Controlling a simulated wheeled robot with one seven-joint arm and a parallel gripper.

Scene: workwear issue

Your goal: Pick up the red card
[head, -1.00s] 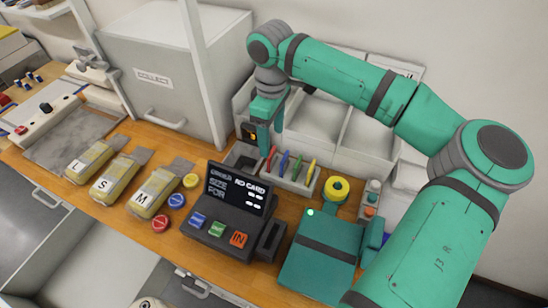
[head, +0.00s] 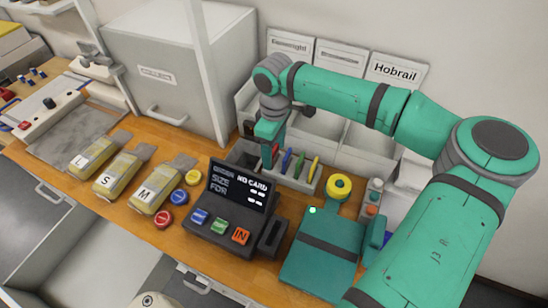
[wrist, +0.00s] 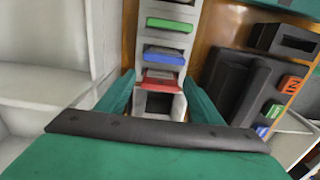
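The red card (wrist: 163,84) stands in the front slot of a grey card rack (wrist: 150,40) in the wrist view, with the blue card (wrist: 164,57) and green card (wrist: 170,25) behind it. In the head view only a sliver of the red card (head: 276,150) shows beside my gripper (head: 268,160). My gripper (wrist: 160,88) is low over the rack, with one finger on each side of the red card. The fingers are apart, with small gaps at the card's edges. The card's lower part is hidden in the rack.
The yellow card (head: 314,168) stands at the rack's right end. A terminal (head: 233,210) reading "NO CARD" is in front of the rack. A teal device (head: 320,245) lies to the right, and a grey cabinet (head: 165,75) stands to the left.

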